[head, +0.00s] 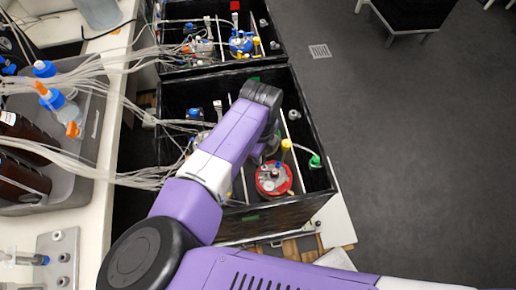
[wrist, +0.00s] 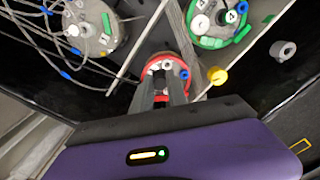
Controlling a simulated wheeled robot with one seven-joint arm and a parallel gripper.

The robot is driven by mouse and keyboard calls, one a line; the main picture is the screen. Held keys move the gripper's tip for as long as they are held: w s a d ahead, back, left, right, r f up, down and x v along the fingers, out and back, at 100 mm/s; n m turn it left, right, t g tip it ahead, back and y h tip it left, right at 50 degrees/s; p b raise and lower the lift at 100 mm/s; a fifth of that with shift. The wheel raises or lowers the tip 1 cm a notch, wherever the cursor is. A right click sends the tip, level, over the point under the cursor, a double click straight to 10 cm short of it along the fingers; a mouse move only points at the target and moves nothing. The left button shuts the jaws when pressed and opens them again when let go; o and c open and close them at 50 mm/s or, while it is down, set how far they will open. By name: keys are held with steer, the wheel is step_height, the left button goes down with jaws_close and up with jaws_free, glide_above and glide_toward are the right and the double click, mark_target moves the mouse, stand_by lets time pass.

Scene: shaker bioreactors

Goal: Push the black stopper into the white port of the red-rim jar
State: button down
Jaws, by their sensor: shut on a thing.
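The red-rim jar (head: 273,179) stands in the near black box in the head view, its lid facing up. In the wrist view its red rim (wrist: 148,68) shows just beyond my fingertips. A white port (wrist: 168,65) shows on the lid, beside a blue fitting (wrist: 184,74). My gripper (wrist: 162,88) is shut on the small dark stopper (wrist: 160,79), over the near part of the lid. I cannot tell whether the stopper touches the port. In the head view my arm hides the gripper and stopper.
A green-rim jar (wrist: 218,22) and a jar with a grey lid (wrist: 98,28) stand close by. A yellow cap (wrist: 217,76) is right of my fingers. Tubes (wrist: 45,50) run at the left. The box wall (head: 318,150) bounds the right side.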

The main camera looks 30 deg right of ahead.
mark_target(264, 168)
steer(key=shift+d+f+m, duration=0.15)
steer(key=shift+d+m, duration=0.2)
steer(key=shift+m, duration=0.65)
steer(key=m, duration=0.2)
steer(key=d+m, duration=0.1)
steer(key=m, duration=0.1)
steer(key=shift+w+f, duration=0.1)
steer(key=shift+w, duration=0.1)
steer(key=shift+f+b, duration=1.7)
steer(key=shift+f, duration=0.35)
steer(key=shift+f+b, duration=0.45)
steer(key=shift+f, duration=0.6)
steer(key=c, duration=1.2)
jaws_free()
steer(key=shift+c, duration=0.2)
steer(key=shift+w+r, duration=0.1)
